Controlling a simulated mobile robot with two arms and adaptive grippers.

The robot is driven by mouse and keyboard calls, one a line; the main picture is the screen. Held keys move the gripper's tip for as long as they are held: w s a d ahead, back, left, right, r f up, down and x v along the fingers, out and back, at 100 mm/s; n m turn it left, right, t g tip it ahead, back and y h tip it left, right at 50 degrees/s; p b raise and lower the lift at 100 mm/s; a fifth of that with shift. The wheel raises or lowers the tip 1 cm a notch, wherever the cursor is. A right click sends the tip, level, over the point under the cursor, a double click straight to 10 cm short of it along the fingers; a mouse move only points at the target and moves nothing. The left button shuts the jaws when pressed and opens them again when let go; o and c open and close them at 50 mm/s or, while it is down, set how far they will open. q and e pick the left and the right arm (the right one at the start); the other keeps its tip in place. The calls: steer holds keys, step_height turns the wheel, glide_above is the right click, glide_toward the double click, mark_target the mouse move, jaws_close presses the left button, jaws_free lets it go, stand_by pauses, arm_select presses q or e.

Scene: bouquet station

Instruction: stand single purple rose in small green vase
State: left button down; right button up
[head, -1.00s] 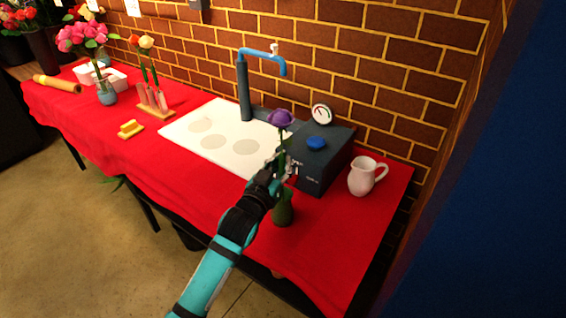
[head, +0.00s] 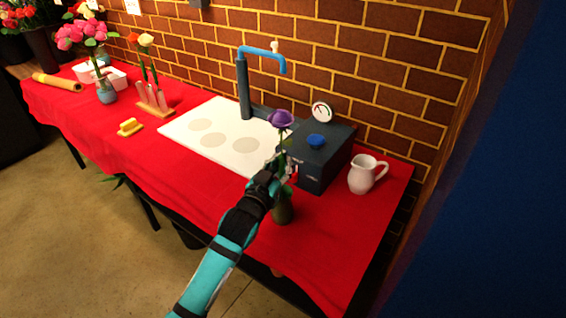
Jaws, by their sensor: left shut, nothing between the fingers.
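The purple rose (head: 280,118) is upright, its stem running down behind my gripper toward the small green vase (head: 283,211). The vase stands on the red cloth near the front edge of the table. The stem appears to go into the vase mouth, but my gripper partly hides that area. My left gripper (head: 284,168) is shut and empty, right beside the stem just above the vase; whether it touches the stem I cannot tell. My right gripper is not in view.
A dark box (head: 322,165) with a blue knob and a gauge stands behind the vase. A white pitcher (head: 364,175) is to its right. Cloth left of the vase is clear.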

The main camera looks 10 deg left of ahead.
arm_select(q)
steer(key=c, duration=1.4)
jaws_free()
steer(key=shift+s, duration=0.1)
steer(key=v, duration=1.2)
steer(key=s+a+f+g+y, duration=0.25)
steer(key=s+f+g, duration=0.45)
steer(key=s+f, duration=0.45)
steer(key=s+a+f+g+y, duration=0.1)
steer(key=s+a+f+g, duration=0.2)
steer(key=s+f+g, duration=0.8)
steer(key=s+f+t, duration=0.1)
steer(key=s+f, duration=0.1)
steer(key=f, duration=0.9)
steer(key=s+f+t, duration=0.2)
steer(key=s+f, duration=0.1)
steer(key=f, duration=0.7)
steer(key=s+a+f+g+p, duration=0.1)
steer(key=s+a+f, duration=0.1)
steer(key=s+f, duration=1.3)
steer(key=shift+s+a+f+g, duration=0.3)
steer(key=shift+s+a, duration=0.05)
steer(key=shift+s, duration=0.4)
